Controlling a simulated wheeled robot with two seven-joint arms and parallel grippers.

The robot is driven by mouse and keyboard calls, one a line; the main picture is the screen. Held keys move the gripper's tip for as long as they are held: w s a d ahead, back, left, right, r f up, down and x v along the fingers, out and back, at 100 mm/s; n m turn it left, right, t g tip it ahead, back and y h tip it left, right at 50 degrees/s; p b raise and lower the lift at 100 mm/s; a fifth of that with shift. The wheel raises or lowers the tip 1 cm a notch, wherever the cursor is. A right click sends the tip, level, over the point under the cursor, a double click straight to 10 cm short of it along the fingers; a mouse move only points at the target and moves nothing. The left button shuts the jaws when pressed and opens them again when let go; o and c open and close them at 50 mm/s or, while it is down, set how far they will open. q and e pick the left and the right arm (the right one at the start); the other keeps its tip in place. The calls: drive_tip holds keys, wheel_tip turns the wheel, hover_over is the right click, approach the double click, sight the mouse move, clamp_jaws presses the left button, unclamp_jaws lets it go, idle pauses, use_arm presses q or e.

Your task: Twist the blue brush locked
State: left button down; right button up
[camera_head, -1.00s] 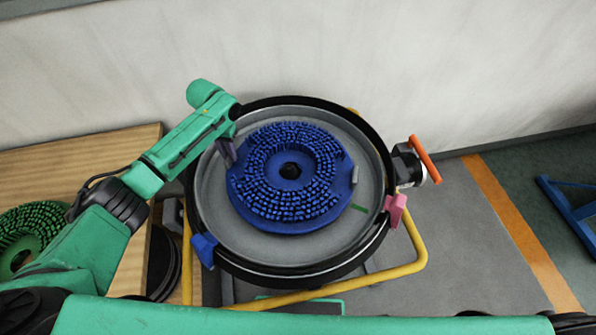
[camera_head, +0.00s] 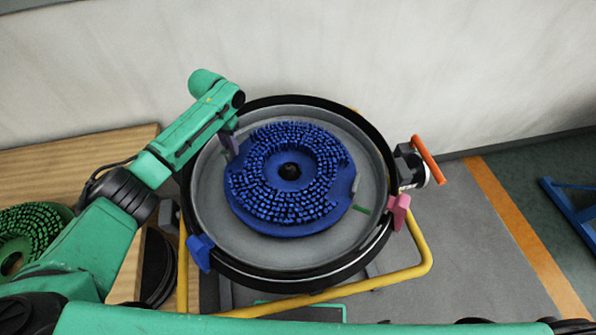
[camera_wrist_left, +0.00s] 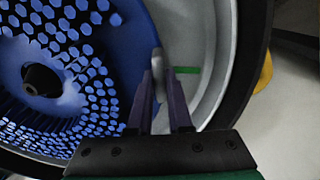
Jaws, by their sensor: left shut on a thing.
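The blue brush (camera_head: 290,222), a disc with rings of bristles and a dark centre hole, lies bristles up in the round grey tank head (camera_head: 225,225). A grey lug (camera_head: 355,183) stands at its right edge, a little above a green mark (camera_head: 361,210) on the grey surface. My left gripper (camera_head: 234,146) is at the brush's upper left edge. In the left wrist view its purple fingers (camera_wrist_left: 159,85) are shut on another grey lug (camera_wrist_left: 157,58) of the brush, with a green mark (camera_wrist_left: 187,69) close beside it. My right gripper is not in view.
The black rim carries a blue tab (camera_head: 200,252) and a pink tab (camera_head: 399,211). An orange handle (camera_head: 428,159) juts out at the right. A yellow tube frame (camera_head: 400,272) runs below. A green brush (camera_head: 30,232) lies on the wooden table at left.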

use_arm(q)
drive_tip(key=shift+w+d+f+m+b, duration=0.2)
drive_tip(key=shift+w+m+b, duration=0.2)
drive_tip(key=shift+w+b, duration=0.35)
drive_tip(key=c, duration=0.8)
unclamp_jaws()
drive_tip(key=shift+r, duration=0.15)
drive_tip(key=shift+o, duration=0.2)
drive_tip(key=shift+s+a, duration=0.1)
drive_tip(key=shift+s, duration=0.05)
wheel_tip(320, 180, up, 15)
drive_tip(key=b, duration=0.1)
drive_tip(key=shift+f, duration=0.2)
